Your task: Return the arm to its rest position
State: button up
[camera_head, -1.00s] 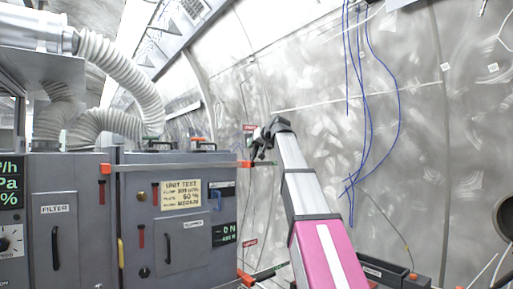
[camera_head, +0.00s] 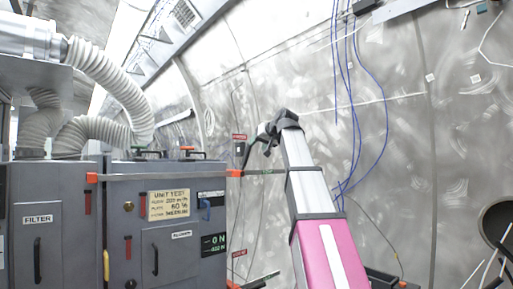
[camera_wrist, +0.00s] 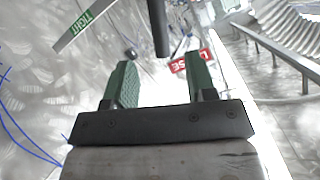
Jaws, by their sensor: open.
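My arm, with a pink link and pale grey links, rises in the head view. My gripper (camera_head: 262,140) is at its upper end, in front of the metal tunnel wall and just right of the grey cabinet's top corner. In the wrist view my gripper (camera_wrist: 160,82) shows two green fingers spread apart with nothing between them. A dark rod (camera_wrist: 159,28) and a red label (camera_wrist: 191,62) show beyond the fingers; I cannot tell how far off they are.
A grey filter cabinet (camera_head: 166,226) with handles and a display stands on the left. A ribbed white hose (camera_head: 110,75) runs above it. Blue cables (camera_head: 356,120) hang along the wall right of my arm. A round dark opening (camera_head: 497,222) is at the right edge.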

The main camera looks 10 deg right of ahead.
dwell(0.4)
notch_tip(320, 180, down, 47)
jog(key=w+m+g+h, duration=0.1)
jog(key=m+g+h, duration=0.15)
jog(key=g, duration=0.25)
jog(key=s+f+g+h, duration=0.1)
jog(key=s+f+g, duration=0.1)
jog(key=s+f, duration=0.5)
jog(key=s+d+f+g+h, duration=0.1)
jog(key=s+f, duration=0.7)
jog(key=f, duration=0.8)
jog(key=s+f+n+g+h, duration=0.1)
jog(key=s+f+g, duration=0.2)
jog(key=s+f, duration=0.4)
notch_tip(320, 180, down, 5)
jog(key=shift+s+d+f+g, duration=0.2)
jog(key=shift+s+d+g, duration=0.05)
jog(key=shift+d+g, duration=0.05)
